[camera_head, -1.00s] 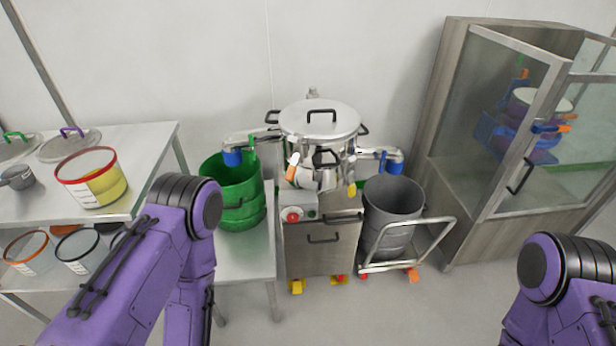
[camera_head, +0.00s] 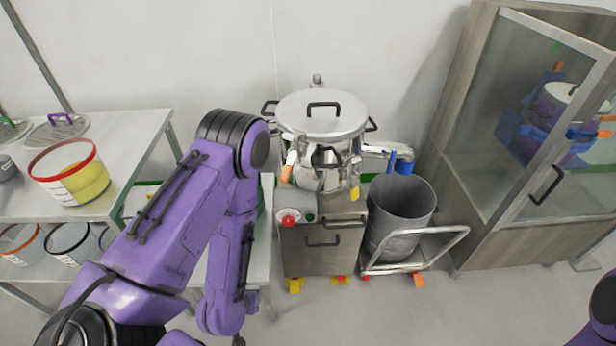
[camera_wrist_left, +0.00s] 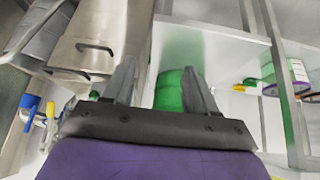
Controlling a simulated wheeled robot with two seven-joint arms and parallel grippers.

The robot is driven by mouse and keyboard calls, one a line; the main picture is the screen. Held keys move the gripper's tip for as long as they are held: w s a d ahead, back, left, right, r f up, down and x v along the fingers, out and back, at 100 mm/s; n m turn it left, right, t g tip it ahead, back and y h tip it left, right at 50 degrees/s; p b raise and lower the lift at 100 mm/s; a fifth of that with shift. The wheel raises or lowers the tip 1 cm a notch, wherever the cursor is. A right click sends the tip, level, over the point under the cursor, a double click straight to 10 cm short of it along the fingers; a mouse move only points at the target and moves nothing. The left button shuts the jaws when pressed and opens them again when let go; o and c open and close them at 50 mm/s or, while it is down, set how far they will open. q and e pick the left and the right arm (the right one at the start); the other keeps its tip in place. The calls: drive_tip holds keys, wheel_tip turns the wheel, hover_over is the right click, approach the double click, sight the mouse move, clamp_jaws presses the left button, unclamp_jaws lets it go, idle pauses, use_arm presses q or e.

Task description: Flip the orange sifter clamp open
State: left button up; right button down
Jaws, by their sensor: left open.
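The sifter (camera_head: 321,112) is a steel drum with a lid and black handles, on top of a cabinet in the middle of the head view. Its orange clamp (camera_head: 287,173) is a small orange-tipped lever low on the sifter's front left side. A yellow-tipped lever (camera_head: 354,193) is on the front right. In the left wrist view my left gripper (camera_wrist_left: 160,78) is open and empty, fingers spread, with the green drum (camera_wrist_left: 169,90) beyond them. In the head view my left arm bends down left of the sifter and its fingers are not visible. My right gripper is out of view.
A glass-fronted cupboard (camera_head: 545,120) is at the far right. A table with tubs (camera_head: 68,172) is at the left.

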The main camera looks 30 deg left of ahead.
use_arm(q)
drive_tip(key=w+a+r+m+t+b, duration=0.1)
drive_tip(key=w+t, duration=0.1)
drive_tip(key=w, duration=0.3)
drive_tip(key=w+a+r+t+b, duration=0.1)
drive_tip(key=w+t+b, duration=0.1)
drive_tip(key=w, duration=0.3)
drive_tip(key=m+t+h+b, duration=0.3)
drive_tip(key=m+t+b, duration=0.15)
drive_tip(key=t, duration=0.35)
approach(285, 175)
drive_tip(key=w+p, duration=0.1)
drive_tip(key=w, duration=0.8)
drive_tip(key=shift+w+f+p, duration=0.1)
drive_tip(key=shift+w+p, duration=0.25)
drive_tip(key=shift+w+f, duration=0.1)
drive_tip(key=shift+w, duration=0.15)
clamp_jaws()
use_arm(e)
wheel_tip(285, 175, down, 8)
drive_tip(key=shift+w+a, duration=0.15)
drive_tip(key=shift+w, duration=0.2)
